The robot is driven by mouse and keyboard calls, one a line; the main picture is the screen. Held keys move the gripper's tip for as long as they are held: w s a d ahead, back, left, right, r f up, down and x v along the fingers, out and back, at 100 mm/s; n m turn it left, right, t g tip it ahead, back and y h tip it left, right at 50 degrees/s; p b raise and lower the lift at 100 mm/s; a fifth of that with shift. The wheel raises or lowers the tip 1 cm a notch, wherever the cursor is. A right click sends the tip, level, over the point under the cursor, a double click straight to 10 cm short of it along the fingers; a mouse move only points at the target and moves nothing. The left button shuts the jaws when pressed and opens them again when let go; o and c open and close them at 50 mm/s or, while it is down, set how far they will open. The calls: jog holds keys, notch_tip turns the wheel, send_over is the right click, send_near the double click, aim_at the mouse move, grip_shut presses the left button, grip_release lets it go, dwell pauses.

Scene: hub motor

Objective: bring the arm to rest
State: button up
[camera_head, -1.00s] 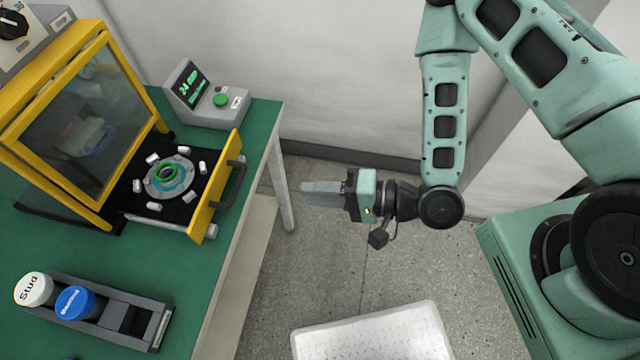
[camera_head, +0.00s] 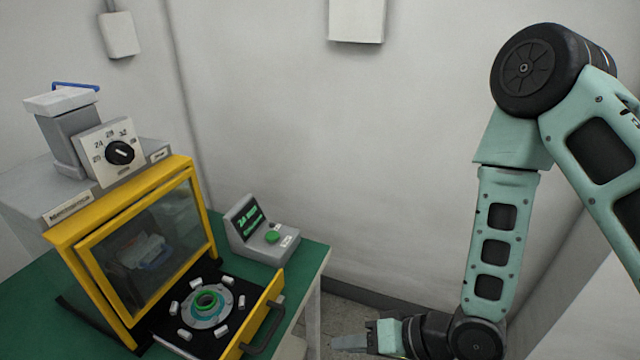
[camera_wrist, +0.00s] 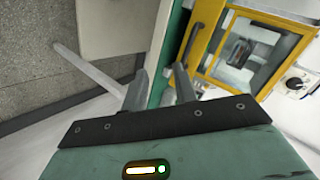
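My gripper (camera_head: 348,342) is low in the head view, off the right side of the green table and apart from it. In the wrist view its two grey fingers (camera_wrist: 160,84) stand apart with nothing between them. My arm comes down from the upper right, with its wrist at the bottom edge of the head view. The floor under the gripper is mostly out of the head view.
The green table (camera_head: 312,258) holds a yellow-framed machine (camera_head: 206,200) with its drawer out, bearing a ring part (camera_head: 207,302) and several white pieces. A grey console (camera_head: 262,230) stands beside it. A dial unit (camera_head: 120,152) sits on top.

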jog(key=s+d+r+n+g+h, duration=0.1)
jog(key=s+d+r+n+h, duration=0.2)
jog(key=r, duration=0.7)
jog(key=s+d+r+n+g+h, duration=0.2)
jog(key=s+d+r+h, duration=0.3)
jog(key=r, duration=0.5)
jog(key=shift+s+n+h, duration=0.7)
jog(key=shift+s+h, duration=0.3)
jog(key=shift+d, duration=0.1)
